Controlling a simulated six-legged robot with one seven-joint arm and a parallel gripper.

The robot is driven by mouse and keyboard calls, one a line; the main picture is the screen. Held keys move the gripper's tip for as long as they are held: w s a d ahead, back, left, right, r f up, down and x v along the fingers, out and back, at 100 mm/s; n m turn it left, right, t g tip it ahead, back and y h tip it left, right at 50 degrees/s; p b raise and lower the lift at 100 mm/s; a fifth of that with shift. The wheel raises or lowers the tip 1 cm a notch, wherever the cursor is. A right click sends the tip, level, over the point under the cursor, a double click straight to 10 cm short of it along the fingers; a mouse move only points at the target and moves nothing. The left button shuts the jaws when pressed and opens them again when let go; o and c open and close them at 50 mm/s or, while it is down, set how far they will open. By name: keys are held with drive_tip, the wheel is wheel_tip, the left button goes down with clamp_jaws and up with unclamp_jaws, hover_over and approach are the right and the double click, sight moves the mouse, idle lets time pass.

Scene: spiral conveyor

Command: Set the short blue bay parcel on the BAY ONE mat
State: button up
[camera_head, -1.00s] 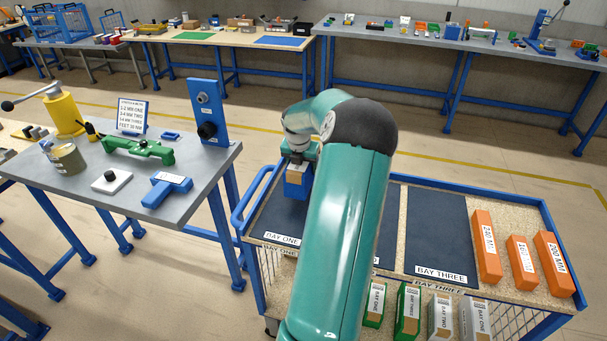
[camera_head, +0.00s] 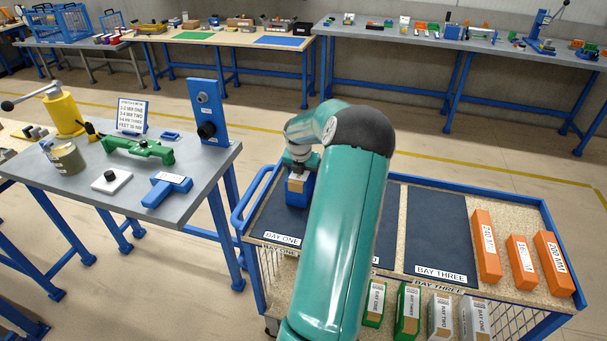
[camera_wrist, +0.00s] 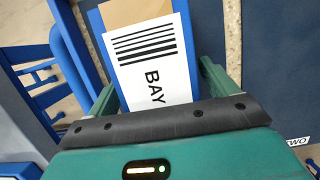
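The short blue bay parcel (camera_head: 297,194) stands upright over the far part of the BAY ONE mat (camera_head: 273,222), at the left of the cart. My gripper (camera_head: 301,172) comes down on it from above and is shut on it. In the wrist view the parcel (camera_wrist: 183,18) has a tan top strip and a white barcode label reading BAY, with a finger of my gripper (camera_wrist: 157,85) along each side. I cannot tell whether its base touches the mat. My arm hides part of the BAY ONE mat and most of the middle mat.
The BAY THREE mat (camera_head: 437,235) is empty. Several orange blocks (camera_head: 521,260) stand at the cart's right. Labelled green and grey parcels (camera_head: 407,310) sit on the lower shelf. A blue rail (camera_head: 258,192) edges the cart's left; a grey workbench (camera_head: 105,205) stands beyond it.

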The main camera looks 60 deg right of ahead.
drive_tip(key=v, duration=1.2)
drive_tip(key=shift+r, duration=0.2)
drive_tip(key=shift+w, duration=0.15)
drive_tip(key=w+a+r+m, duration=0.3)
drive_tip(key=w+a+r, duration=0.1)
drive_tip(key=a, duration=0.6)
drive_tip(key=w+a+r+m+t, duration=0.1)
drive_tip(key=w+a+r+m, duration=0.2)
drive_tip(key=a, duration=0.8)
drive_tip(key=w+a+r+m, duration=0.2)
drive_tip(key=w+a+r, duration=0.2)
drive_tip(key=a, duration=0.6)
drive_tip(key=s+a+m+t+y, duration=0.1)
drive_tip(key=s+a+m, duration=0.3)
drive_tip(key=a, duration=0.4)
drive_tip(key=s+a+m+t+y, duration=0.1)
drive_tip(key=s+a+m, duration=0.2)
drive_tip(key=a, duration=0.6)
drive_tip(key=s+a+m+t+y, duration=0.1)
drive_tip(key=s+a+m, duration=0.3)
drive_tip(key=a, duration=0.5)
drive_tip(key=shift+s+r+m+t, duration=0.3)
drive_tip(key=shift+s+t, duration=0.2)
drive_tip(key=shift+s, duration=0.05)
